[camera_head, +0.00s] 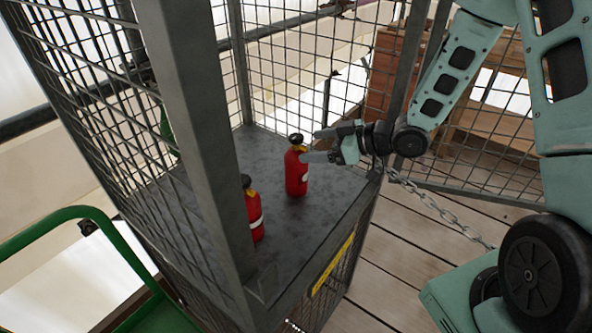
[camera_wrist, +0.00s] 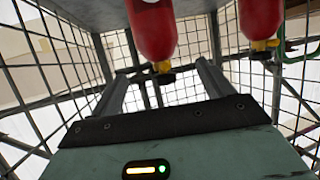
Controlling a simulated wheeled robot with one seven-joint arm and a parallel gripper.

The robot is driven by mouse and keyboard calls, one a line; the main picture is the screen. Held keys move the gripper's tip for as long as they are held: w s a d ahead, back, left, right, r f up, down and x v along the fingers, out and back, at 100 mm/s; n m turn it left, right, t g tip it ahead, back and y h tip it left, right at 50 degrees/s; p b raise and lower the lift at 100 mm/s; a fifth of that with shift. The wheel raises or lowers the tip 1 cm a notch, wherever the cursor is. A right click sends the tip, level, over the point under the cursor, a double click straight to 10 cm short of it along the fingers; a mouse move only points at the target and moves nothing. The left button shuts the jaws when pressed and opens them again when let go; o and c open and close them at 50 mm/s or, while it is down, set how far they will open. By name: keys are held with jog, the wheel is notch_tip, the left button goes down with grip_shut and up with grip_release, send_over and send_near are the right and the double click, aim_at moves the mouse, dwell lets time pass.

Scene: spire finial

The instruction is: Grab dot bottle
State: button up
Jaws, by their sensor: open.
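A red bottle with a black top, yellow collar and round white dot (camera_head: 296,175) stands upright on the dark cage floor in the head view. My gripper (camera_head: 314,146) is open beside its right side, near the height of its cap and collar. The wrist view looks upside down. There the nearer red bottle (camera_wrist: 152,32) hangs from the top edge, its neck and cap between my open fingers (camera_wrist: 163,82). Nothing is visibly clamped, and I cannot tell whether a finger touches it.
A second red bottle with a white band (camera_head: 254,215) stands nearer left, partly behind the cage post (camera_head: 195,120); a second bottle (camera_wrist: 262,18) shows right in the wrist view. Mesh walls surround the floor (camera_head: 305,225). A chain (camera_head: 435,205) hangs right; a green rail (camera_head: 75,212) is left.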

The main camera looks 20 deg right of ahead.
aim_at(298, 148)
jog(key=shift+p+x, duration=0.45)
jog(key=shift+x, duration=3.45)
grip_shut()
